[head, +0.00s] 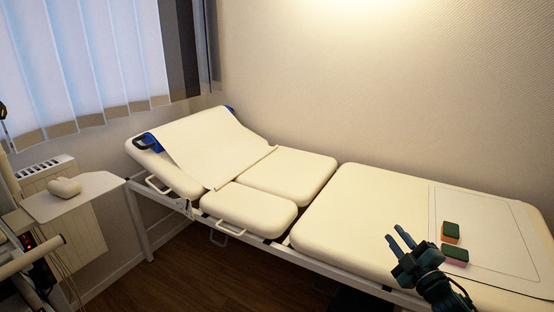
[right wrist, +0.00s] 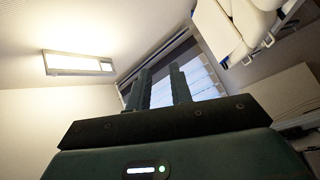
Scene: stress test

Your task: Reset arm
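My right gripper (head: 399,241) is in the lower right of the head view, in front of the near side of the padded couch. Its two fingers point up and are apart, with nothing between them. In the right wrist view the two fingers (right wrist: 159,86) also stand apart and empty, with the window behind them. My left gripper is in neither view.
Just right of my right gripper, an orange-and-green block (head: 450,233) and a pink-and-green block (head: 455,254) lie on the cream couch (head: 358,207). A small side table (head: 92,193) with a pale lump (head: 64,187) stands left. Bare floor (head: 185,270) shows between.

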